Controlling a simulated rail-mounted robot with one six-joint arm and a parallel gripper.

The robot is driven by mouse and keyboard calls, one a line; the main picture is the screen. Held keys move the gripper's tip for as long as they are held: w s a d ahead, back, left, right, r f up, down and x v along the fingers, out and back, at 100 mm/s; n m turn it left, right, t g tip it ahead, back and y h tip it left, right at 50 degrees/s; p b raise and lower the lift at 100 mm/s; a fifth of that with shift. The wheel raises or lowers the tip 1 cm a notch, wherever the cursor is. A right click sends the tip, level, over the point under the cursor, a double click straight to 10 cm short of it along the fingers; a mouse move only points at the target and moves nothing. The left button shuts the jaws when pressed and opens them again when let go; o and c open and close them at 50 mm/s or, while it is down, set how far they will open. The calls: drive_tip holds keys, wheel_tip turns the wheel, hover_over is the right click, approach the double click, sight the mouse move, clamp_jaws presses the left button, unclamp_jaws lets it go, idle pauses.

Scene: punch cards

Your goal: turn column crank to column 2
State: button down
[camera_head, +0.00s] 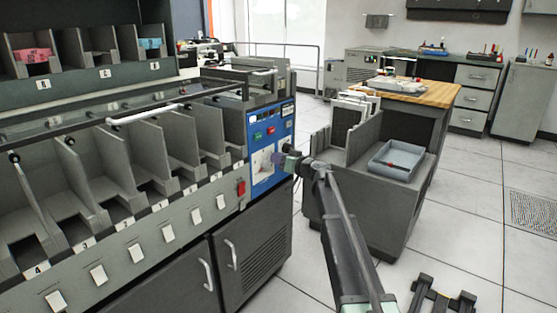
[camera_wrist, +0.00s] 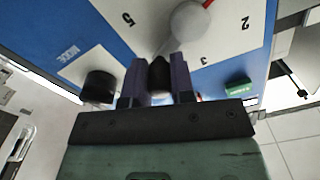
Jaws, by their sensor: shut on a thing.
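The column crank sits on a white dial plate (camera_head: 263,161) on the blue control panel (camera_head: 286,122). In the wrist view its pale round hub (camera_wrist: 190,22) has a red pointer (camera_wrist: 208,3) reaching toward the upper right, cut by the frame edge. Numbers 5, 2 and 3 show on the plate; others are hidden or out of frame. The dark crank handle (camera_wrist: 158,73) sits between the purple fingers of my gripper (camera_wrist: 158,82), which is shut on it. In the head view my gripper (camera_head: 279,158) meets the dial from the right and covers part of it.
A black knob (camera_wrist: 98,86) and a green button (camera_wrist: 237,87) stand out from the panel near my fingers. The sorter's card pockets (camera_head: 150,160) run left of the panel. A grey cart with a tray (camera_head: 397,166) stands to the right.

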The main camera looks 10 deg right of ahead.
sight(270, 166)
drive_tip(key=shift+f+m+b, duration=0.7)
drive_tip(key=shift+m, duration=1.15)
drive_tip(key=shift+f+m+b, duration=0.65)
drive_tip(key=shift+m, duration=1.25)
drive_tip(key=shift+f+m+b, duration=0.7)
drive_tip(key=shift+m, duration=1.15)
drive_tip(key=c, duration=1)
unclamp_jaws()
drive_tip(key=shift+o, duration=0.2)
drive_tip(key=shift+s, duration=0.1)
drive_tip(key=v, duration=1)
drive_tip(key=shift+s+d, duration=0.25)
